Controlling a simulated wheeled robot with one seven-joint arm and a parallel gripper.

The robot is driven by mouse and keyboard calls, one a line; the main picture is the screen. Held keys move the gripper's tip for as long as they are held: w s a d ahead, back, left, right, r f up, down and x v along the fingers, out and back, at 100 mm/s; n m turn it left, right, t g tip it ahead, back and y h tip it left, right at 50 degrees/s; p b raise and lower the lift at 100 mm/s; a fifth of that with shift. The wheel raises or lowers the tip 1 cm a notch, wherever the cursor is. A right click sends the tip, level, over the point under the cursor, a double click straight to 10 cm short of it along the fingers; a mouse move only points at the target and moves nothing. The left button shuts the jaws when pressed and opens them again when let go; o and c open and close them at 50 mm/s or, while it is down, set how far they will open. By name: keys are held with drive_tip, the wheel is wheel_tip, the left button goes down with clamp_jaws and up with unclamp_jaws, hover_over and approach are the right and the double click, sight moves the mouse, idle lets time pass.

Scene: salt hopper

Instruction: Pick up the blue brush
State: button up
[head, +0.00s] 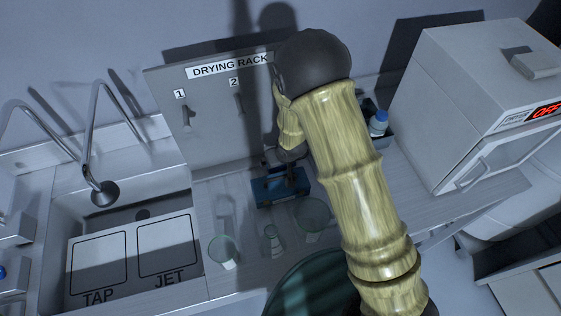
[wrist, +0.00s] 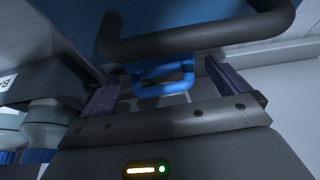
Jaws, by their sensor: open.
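No brush shape is clear in either view. In the head view, a blue box-like thing (head: 281,189) with dark parts stands on the counter below the drying rack, partly covered by my arm's end. In the wrist view, my gripper (wrist: 167,72) is open, with its two purple fingers apart. A bright blue loop-shaped handle (wrist: 163,88) shows between the fingers; I cannot tell whether it is part of the brush or whether the fingers touch it. A large blue body (wrist: 190,22) with a dark bar handle (wrist: 200,36) fills the top of that view.
Clear glassware (head: 223,250) stands in front of the blue box. The sink (head: 75,213) is on the left, the drying rack board (head: 212,130) behind. A bottle (head: 378,123) and a white oven-like box (head: 465,95) reading OFF are on the right. Bottles (wrist: 45,125) show in the wrist view.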

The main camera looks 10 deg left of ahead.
drive_tip(key=shift+x, duration=1.2)
drive_tip(key=shift+c, duration=0.4)
drive_tip(key=c, duration=0.8)
